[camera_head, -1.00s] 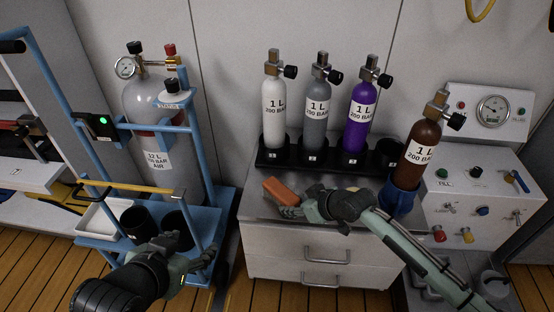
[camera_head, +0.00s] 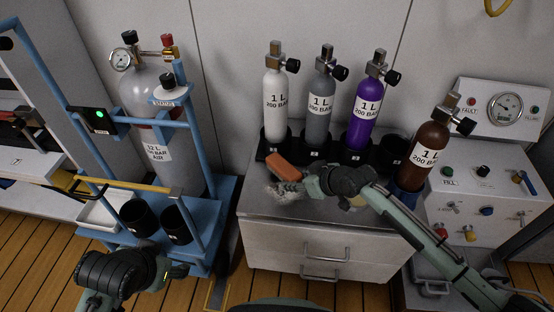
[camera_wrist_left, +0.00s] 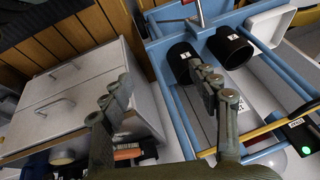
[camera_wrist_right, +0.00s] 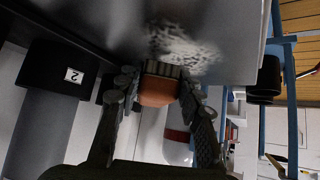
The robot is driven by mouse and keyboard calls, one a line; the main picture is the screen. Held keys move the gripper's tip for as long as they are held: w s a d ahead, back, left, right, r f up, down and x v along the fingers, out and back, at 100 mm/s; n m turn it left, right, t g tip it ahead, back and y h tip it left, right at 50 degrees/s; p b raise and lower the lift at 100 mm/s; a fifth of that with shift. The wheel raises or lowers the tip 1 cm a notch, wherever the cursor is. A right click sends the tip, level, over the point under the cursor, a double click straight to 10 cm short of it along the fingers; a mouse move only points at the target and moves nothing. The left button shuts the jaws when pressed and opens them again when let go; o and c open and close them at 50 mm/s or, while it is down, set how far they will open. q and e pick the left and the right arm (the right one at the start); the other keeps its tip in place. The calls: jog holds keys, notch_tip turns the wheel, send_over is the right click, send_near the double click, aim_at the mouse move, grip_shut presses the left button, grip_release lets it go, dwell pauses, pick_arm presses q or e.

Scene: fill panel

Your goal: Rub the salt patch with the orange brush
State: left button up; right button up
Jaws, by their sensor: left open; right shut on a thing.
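The orange brush (camera_head: 284,167) is in my right gripper (camera_head: 298,184) above the top of the grey drawer cabinet. The right wrist view shows the orange block (camera_wrist_right: 158,90) between the fingers of the right gripper (camera_wrist_right: 158,82), with dark bristles facing the cabinet top. The salt patch (camera_wrist_right: 183,48) is a whitish, speckled area right beside the bristles. It also shows in the head view (camera_head: 283,192), partly hidden by the brush and gripper. I cannot tell whether the bristles touch it. My left gripper (camera_wrist_left: 162,85) is open and empty, away near the blue trolley.
White, grey and purple cylinders (camera_head: 276,105) stand in a black rack at the cabinet's back. The blue trolley (camera_head: 215,200) stands left, with a large tank and black cups.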

jog(key=shift+r+p, duration=0.6)
jog(key=shift+r, duration=0.2)
jog(key=shift+r+p, duration=0.95)
jog(key=shift+p, duration=0.2)
jog(key=shift+r+p, duration=0.65)
jog(key=shift+r, duration=0.05)
pick_arm(q)
notch_tip(320, 180, down, 14)
jog(key=s+g+p, duration=0.1)
jog(key=s+g, duration=0.1)
jog(key=shift+s+a+r, duration=0.15)
jog(key=shift+a+r, duration=0.1)
jog(key=shift+a, duration=0.15)
pick_arm(e)
jog(key=shift+r, duration=0.6)
